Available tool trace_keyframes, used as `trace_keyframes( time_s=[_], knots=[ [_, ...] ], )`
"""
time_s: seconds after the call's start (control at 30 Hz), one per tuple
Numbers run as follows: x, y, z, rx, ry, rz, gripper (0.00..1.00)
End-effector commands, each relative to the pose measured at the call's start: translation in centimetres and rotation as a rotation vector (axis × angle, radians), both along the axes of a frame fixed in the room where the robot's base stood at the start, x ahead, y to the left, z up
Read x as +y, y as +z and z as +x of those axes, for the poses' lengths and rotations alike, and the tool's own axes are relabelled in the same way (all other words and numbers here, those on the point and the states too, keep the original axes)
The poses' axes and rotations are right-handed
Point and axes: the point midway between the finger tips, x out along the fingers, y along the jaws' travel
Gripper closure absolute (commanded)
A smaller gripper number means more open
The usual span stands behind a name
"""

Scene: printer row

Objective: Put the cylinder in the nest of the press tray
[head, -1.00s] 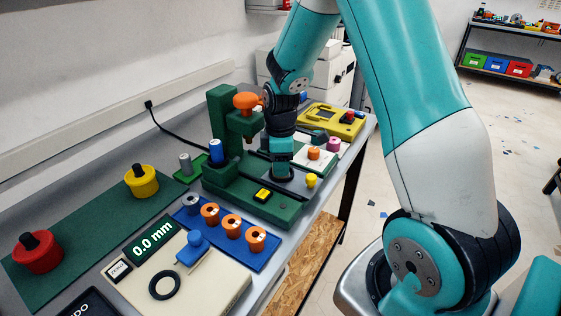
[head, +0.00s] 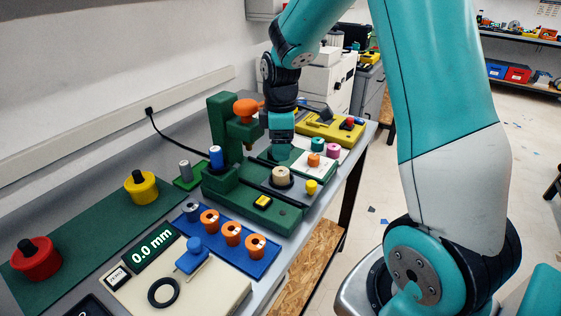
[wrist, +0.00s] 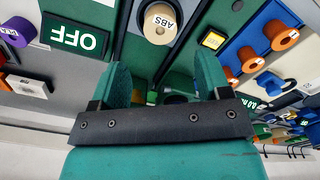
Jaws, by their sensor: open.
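The beige cylinder (head: 281,175), marked ABS on top in the wrist view (wrist: 160,22), stands upright in the dark round nest (head: 277,185) of the press tray (head: 262,187). The tray is out in front of the green press (head: 222,135). My gripper (head: 281,153) is behind the cylinder and apart from it; its fingertips are hard to make out in the head view. In the wrist view my gripper (wrist: 160,65) has its two fingers spread with nothing between them, and the cylinder lies beyond their tips.
Orange pieces (head: 232,232) sit on a blue rack in front. A white plate (head: 328,160) with colored cylinders is to the right. An OFF display (wrist: 78,38) shows in the wrist view. The press column stands close at left.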

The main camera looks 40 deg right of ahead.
Motion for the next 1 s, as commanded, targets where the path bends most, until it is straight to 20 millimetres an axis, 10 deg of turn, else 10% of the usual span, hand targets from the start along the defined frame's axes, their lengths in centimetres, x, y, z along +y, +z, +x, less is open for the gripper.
trace_keyframes(
  time_s=[0.27,0.4,0.7,1.0],
  knots=[
    [0.0,4.1,0.0,-0.001,0.000,0.000,0.30],
    [3.4,5.8,-1.4,-0.022,-0.023,0.032,0.30],
    [18.9,9.9,-15.5,-0.014,-0.217,0.275,0.30],
    [22.4,10.3,-22.5,0.063,-0.314,0.363,0.30]
  ],
)
